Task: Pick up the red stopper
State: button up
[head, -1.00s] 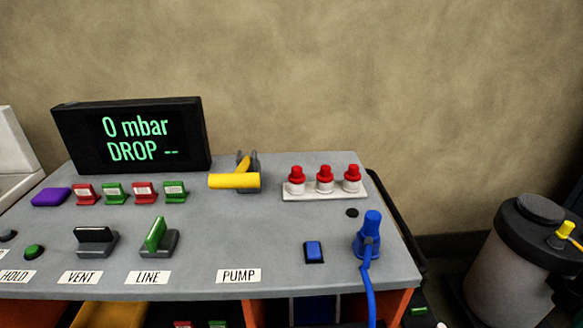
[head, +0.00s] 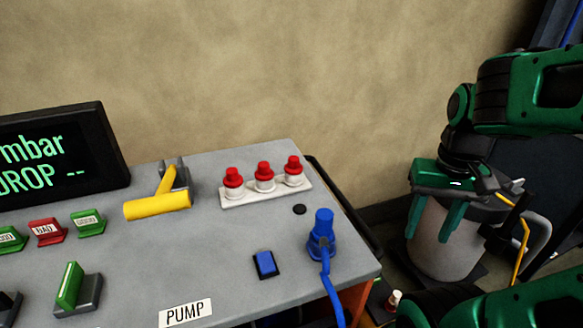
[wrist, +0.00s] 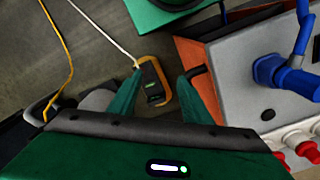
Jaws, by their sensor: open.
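Three red stoppers (head: 264,170) with white lower parts stand upright in a white rack (head: 226,204) at the back right of the grey console top. In the wrist view red stoppers (wrist: 308,151) show in the lower right corner, partly cut off. My gripper (head: 429,238) is open and empty, off to the right of the console and pointing down in front of a grey canister. In the wrist view my gripper's (wrist: 160,77) two green fingers are apart over the floor. A small white and red thing (head: 394,299) lies low beside the console; I cannot tell what it is.
A blue plug (head: 320,232) with a blue cable stands at the console's right front, near the rack. A yellow T-handle (head: 157,206) is left of the rack. The grey canister (head: 432,250) stands right of the console. A black yellow-edged device (wrist: 152,82) lies on the floor.

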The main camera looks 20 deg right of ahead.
jog(key=shift+o, duration=1.3)
jog(key=w+a+r+n, duration=0.2)
jog(key=w+r+n, duration=0.1)
jog(key=w, duration=0.4)
jog(key=w+a+r+n, duration=0.2)
jog(key=w+r+n, duration=0.2)
jog(key=w+n, duration=0.2)
jog(key=shift+w+a+r, duration=0.25)
jog(key=shift+w+a, duration=0.1)
jog(key=shift+w, duration=0.55)
jog(key=n, duration=1.2)
send_near(293, 157)
jog(key=shift+s+a+f, duration=0.1)
jog(key=shift+s+a, duration=0.1)
jog(key=shift+a, duration=0.1)
jog(key=f, duration=1)
jog(key=shift+d+f, duration=0.1)
jog(key=shift+d, duration=0.15)
jog(key=c, duration=1.1)
